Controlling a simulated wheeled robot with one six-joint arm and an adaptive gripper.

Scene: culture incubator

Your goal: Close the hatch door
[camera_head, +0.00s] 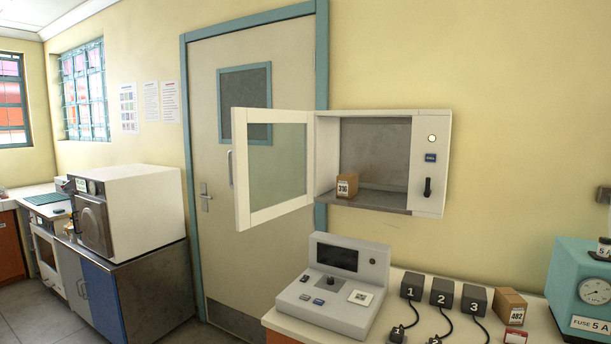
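The hatch is a white wall-mounted box (431,188) with a grey metal interior. Its hatch door (242,175), a white frame around a glass pane, stands wide open, swung out to the left from the box's left edge. A small brown carton labelled 200 or similar (347,186) sits inside on the hatch floor, toward the left front. The right panel of the box carries a round light, a small blue label and a dark handle or lever (428,187). My gripper is not in view.
A counter below holds a grey control console (335,290), several dark numbered blocks with cables, a brown carton labelled 482 (509,306) and a teal gauge unit (580,290). A closed room door (205,150) is behind the hatch door. A white machine (140,205) stands left.

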